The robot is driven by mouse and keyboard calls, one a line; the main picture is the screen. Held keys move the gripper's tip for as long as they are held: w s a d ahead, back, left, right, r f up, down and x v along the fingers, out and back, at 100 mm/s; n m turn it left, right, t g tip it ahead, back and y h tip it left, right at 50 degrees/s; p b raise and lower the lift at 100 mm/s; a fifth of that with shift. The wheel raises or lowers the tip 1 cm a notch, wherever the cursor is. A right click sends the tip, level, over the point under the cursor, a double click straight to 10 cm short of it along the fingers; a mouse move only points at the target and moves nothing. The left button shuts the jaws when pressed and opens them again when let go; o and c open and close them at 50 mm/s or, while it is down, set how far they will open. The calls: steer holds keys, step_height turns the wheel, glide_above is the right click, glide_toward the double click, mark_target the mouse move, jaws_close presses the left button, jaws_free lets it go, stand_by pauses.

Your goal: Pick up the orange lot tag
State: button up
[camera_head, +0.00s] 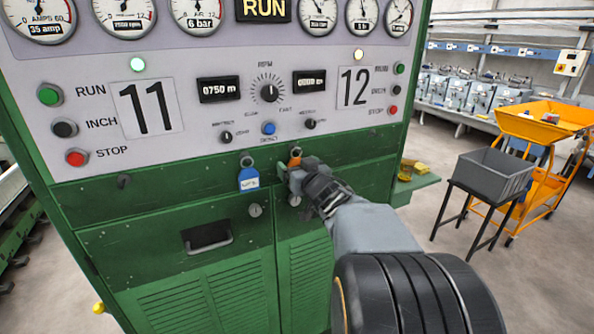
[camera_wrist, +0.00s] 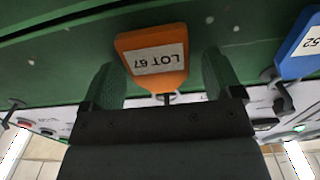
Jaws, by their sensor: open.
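The orange lot tag (camera_wrist: 155,57) hangs from a hook on the green panel. In the wrist view it appears upside down and reads LOT 67. My gripper (camera_wrist: 162,75) is open, with one finger on each side of the tag and a gap at each side. In the head view my gripper (camera_head: 288,174) is at the panel below the number 12 side, and it hides most of the tag; a bit of orange (camera_head: 295,162) shows above it.
A blue tag (camera_head: 249,180) hangs close by on the left; in the wrist view it (camera_wrist: 300,47) is at the right. Buttons and a dial (camera_head: 269,88) are above. A grey bin (camera_head: 495,175) on a stand and an orange trolley (camera_head: 540,122) stand at the right, with open floor.

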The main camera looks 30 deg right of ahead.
steer(key=shift+c, duration=0.3)
steer(key=c, duration=0.9)
steer(key=shift+r, duration=0.25)
steer(key=shift+c, duration=0.2)
